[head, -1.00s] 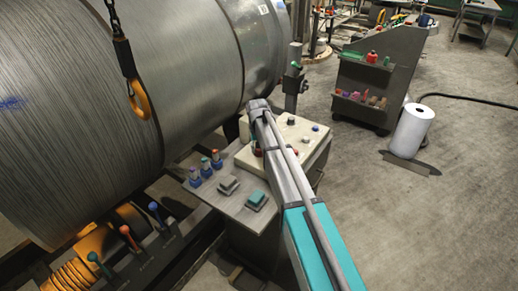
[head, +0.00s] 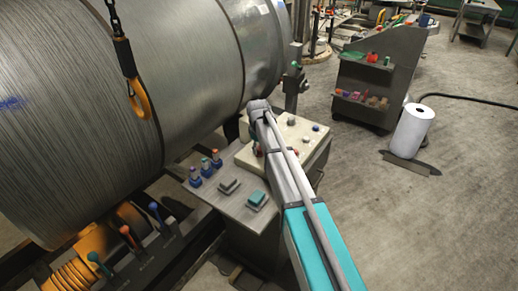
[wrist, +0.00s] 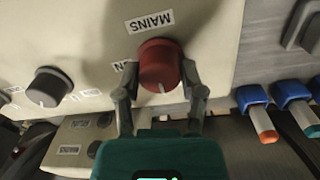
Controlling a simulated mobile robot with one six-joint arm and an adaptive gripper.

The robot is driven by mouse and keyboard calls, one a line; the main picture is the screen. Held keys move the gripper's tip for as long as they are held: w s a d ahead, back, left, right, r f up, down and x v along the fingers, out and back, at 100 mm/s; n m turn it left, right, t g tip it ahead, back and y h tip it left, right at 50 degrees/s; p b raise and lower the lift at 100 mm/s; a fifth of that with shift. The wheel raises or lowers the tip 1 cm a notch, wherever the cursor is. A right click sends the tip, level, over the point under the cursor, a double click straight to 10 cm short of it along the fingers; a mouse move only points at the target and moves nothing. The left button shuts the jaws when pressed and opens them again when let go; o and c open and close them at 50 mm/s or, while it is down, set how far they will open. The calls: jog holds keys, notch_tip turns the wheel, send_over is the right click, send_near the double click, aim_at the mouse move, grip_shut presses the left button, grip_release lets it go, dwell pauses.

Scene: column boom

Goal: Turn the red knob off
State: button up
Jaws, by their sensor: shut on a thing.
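The red knob (wrist: 159,66) is on a cream control panel (wrist: 90,25) in the wrist view, beside a label reading "MAINS". A white pointer line shows on its near edge. My gripper (wrist: 160,88) is shut on the red knob, one finger on each side. A second label by the left finger is partly hidden, with only an "N" readable. In the head view my arm reaches over the cream panel (head: 302,135) and hides most of the knob and the gripper.
A black knob (wrist: 48,87) is left of the red one. Blue-based switches with orange and green tips (wrist: 258,114) are close on the right.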

dwell(0.4)
jog(key=o, duration=1.2)
jog(key=shift+c, duration=0.2)
jog(key=shift+m, duration=0.4)
